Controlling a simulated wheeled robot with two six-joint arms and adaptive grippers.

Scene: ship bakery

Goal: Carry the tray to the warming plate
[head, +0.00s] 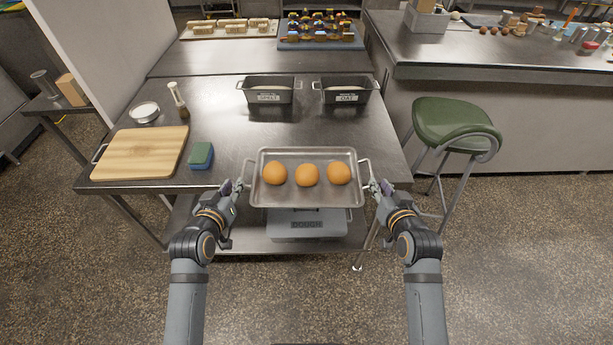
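The metal tray (307,199) is level at the front edge of the steel table, with three round orange-brown buns (307,175) in a row on it. It has a wire handle at each end. My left gripper (242,184) is at the left handle and appears shut on it. My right gripper (371,187) is at the right handle and appears shut on it. The small fingertips are partly hard to make out. I cannot tell whether the tray touches the table. I cannot pick out a warming plate.
The steel table (225,115) holds a cutting board (140,153), a sponge (201,155), a SPELT tin (268,97) and an OAT tin (345,98). A DOUGH box (306,223) sits on the lower shelf. A green stool (455,122) stands at right. Open floor lies on both sides.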

